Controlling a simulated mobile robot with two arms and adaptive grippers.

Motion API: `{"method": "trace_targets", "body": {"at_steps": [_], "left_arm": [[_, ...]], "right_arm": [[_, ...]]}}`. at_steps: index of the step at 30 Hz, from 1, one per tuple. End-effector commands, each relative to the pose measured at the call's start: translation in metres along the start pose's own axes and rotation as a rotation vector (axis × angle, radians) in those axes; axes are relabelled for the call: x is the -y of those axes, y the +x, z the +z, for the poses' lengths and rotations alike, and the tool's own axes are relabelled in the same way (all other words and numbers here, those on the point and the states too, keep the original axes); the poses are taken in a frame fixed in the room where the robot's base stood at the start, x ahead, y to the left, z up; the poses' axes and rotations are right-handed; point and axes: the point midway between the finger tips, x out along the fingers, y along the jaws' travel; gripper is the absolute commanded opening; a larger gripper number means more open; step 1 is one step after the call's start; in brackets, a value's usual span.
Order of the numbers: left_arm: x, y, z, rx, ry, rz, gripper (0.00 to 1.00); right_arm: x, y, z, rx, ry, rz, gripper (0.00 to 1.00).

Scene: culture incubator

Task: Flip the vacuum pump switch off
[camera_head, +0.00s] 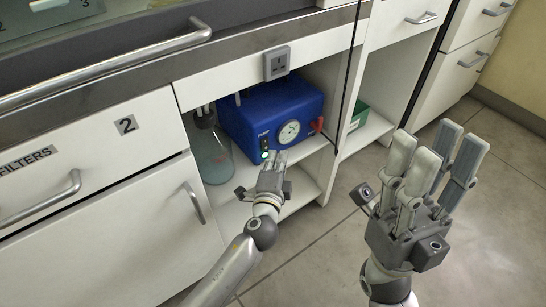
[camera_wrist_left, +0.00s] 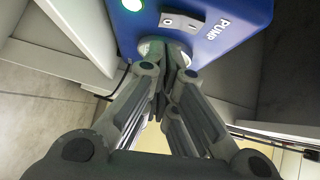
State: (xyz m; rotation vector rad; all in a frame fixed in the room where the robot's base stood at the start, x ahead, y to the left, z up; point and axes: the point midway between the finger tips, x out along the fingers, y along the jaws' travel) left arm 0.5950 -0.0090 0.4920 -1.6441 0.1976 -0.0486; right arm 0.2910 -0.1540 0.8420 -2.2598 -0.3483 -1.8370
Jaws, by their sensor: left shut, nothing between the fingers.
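The blue vacuum pump (camera_head: 262,108) sits in the open bay under the bench, with a round gauge (camera_head: 289,132) on its front. In the left wrist view, its blue face (camera_wrist_left: 245,10) carries a grey switch plate (camera_wrist_left: 182,22), the word PUMP and a lit green lamp (camera_wrist_left: 132,4). My left gripper (camera_head: 274,158) is shut and empty, its fingertips (camera_wrist_left: 165,48) close to the face beside the switch plate. I cannot tell whether they touch it. My right gripper (camera_head: 433,150) is open and empty, out in front of the cabinets, away from the pump.
A glass flask (camera_head: 211,155) with bluish liquid stands left of the pump. A red hose fitting (camera_head: 317,125) sticks out at the pump's right. A black cable (camera_head: 348,80) hangs beyond it. A green box (camera_head: 359,114) is in the neighbouring bay. The floor (camera_head: 490,240) is clear.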

Motion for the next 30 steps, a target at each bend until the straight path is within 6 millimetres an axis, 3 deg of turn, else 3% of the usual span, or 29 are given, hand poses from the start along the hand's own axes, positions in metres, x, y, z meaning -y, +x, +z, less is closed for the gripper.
{"method": "trace_targets", "body": {"at_steps": [6,17,25,30], "left_arm": [[0.000,0.013,0.012,-0.002,0.000,0.000,0.00],[0.000,0.013,0.013,-0.002,0.000,0.000,0.00],[-0.008,0.018,0.018,-0.003,0.040,-0.043,0.00],[-0.002,0.018,0.018,-0.002,0.042,-0.043,0.00]], "right_arm": [[0.000,-0.004,0.001,0.001,0.000,0.000,0.40],[0.000,-0.004,0.001,0.002,0.000,0.000,0.40],[0.000,-0.022,0.008,-0.002,-0.001,-0.007,0.40],[0.000,-0.006,0.006,-0.033,-0.004,-0.018,0.40]]}}
